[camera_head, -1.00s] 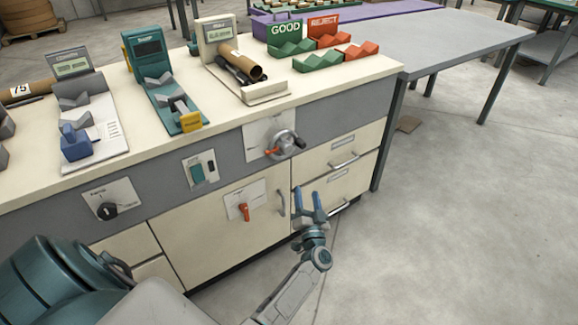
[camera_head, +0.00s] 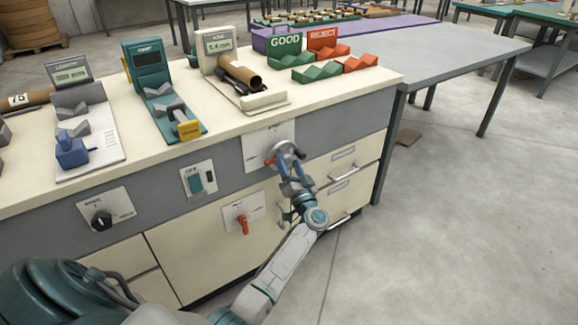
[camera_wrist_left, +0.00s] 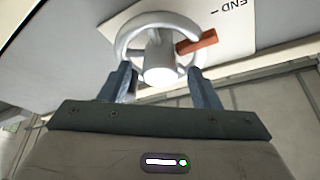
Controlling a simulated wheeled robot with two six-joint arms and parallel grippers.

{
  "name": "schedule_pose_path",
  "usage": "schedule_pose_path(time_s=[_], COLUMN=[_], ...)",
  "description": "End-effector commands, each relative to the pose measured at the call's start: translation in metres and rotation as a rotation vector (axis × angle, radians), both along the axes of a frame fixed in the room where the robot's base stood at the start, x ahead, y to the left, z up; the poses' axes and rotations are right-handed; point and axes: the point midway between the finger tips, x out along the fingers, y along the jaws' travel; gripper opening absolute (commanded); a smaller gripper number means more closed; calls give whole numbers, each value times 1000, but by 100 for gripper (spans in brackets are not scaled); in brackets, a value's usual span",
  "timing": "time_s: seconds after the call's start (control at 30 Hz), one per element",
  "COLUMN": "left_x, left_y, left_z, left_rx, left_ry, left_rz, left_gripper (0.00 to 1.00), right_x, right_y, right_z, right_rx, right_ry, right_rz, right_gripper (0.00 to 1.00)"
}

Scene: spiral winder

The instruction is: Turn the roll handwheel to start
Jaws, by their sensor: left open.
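The roll handwheel (camera_head: 287,152) is a grey wheel on a white plate on the cabinet's front, with a red-orange pointer at its left. In the left wrist view the handwheel (camera_wrist_left: 158,42) shows its rim, round hub and the red-orange piece (camera_wrist_left: 197,41). My left gripper (camera_head: 287,175) is just below and in front of the wheel, fingers pointing up at it. In the left wrist view its open blue fingers (camera_wrist_left: 162,88) stand on either side of the hub, at the lower rim. I cannot tell whether they touch it. My right gripper is not in view.
A red-handled switch (camera_head: 243,222), a green switch (camera_head: 195,182) and a black knob (camera_head: 101,220) are on the cabinet front. Drawer handles (camera_head: 343,170) are right of the wheel. Gauges and the GOOD and REJECT racks stand on the worktop (camera_head: 225,125). Floor at right is clear.

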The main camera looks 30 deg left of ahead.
Motion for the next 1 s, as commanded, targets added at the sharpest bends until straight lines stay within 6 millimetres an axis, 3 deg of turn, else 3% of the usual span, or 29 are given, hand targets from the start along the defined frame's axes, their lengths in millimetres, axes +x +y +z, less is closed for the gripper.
schedule_pose_path(time_s=[0.37,0.6,0.63,1.0], left_x=[4,4,4,5], left_y=[6,6,6,5], left_z=[2,2,2,1], left_rx=[0,0,0,-24], left_ry=[1,1,1,-57], left_rz=[-1,-1,-1,-1], left_gripper=[56,13,12,12], right_x=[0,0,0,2], right_y=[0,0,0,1], right_z=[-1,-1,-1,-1], right_rx=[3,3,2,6], right_ry=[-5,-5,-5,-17], right_rz=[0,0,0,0], right_gripper=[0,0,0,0])
